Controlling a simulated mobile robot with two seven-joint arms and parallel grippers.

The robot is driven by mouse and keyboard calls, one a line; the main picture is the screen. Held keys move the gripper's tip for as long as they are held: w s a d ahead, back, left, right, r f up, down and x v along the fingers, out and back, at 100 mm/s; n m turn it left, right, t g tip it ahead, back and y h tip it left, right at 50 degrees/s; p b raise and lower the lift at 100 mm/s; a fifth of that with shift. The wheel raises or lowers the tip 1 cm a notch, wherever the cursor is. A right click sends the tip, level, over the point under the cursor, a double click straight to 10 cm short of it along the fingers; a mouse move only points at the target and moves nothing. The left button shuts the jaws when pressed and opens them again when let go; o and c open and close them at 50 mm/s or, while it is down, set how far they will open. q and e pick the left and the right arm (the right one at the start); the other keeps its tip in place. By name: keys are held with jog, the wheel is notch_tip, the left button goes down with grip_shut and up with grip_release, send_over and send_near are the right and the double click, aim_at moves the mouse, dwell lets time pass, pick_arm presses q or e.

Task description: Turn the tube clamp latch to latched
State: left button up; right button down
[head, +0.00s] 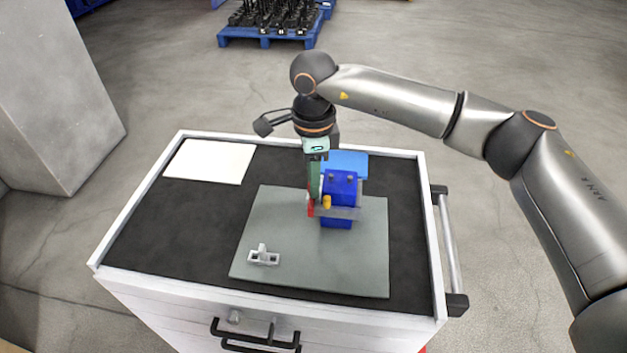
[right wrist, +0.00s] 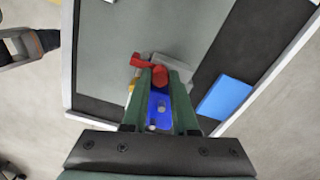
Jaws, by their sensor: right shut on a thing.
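The tube clamp is a blue block (head: 341,188) with a yellow part (head: 327,202) at its front, standing on a grey-green plate (head: 310,272). Its red latch (head: 310,209) is at the left side of the block. In the right wrist view, the red latch (right wrist: 140,61) has a rounded end between my fingertips and an arm reaching to the left. My right gripper (head: 313,196) points down from above and is shut on the red latch; its green fingers (right wrist: 160,80) hide part of the latch and the blue block (right wrist: 159,112). My left gripper is not in view.
A white-rimmed cart top carries the plate. A light blue flat piece (head: 349,163) lies behind the clamp. A small pale bracket (head: 263,257) stands at the plate's front left. A white sheet (head: 209,161) lies at the back left. The dark top left of the plate is clear.

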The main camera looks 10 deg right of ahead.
jog(key=c, duration=1)
grip_release()
jog(key=shift+r, duration=0.1)
notch_tip(320, 180, up, 12)
jog(key=shift+r+b, duration=0.25)
jog(key=shift+b, duration=0.3)
jog(key=shift+f, duration=0.1)
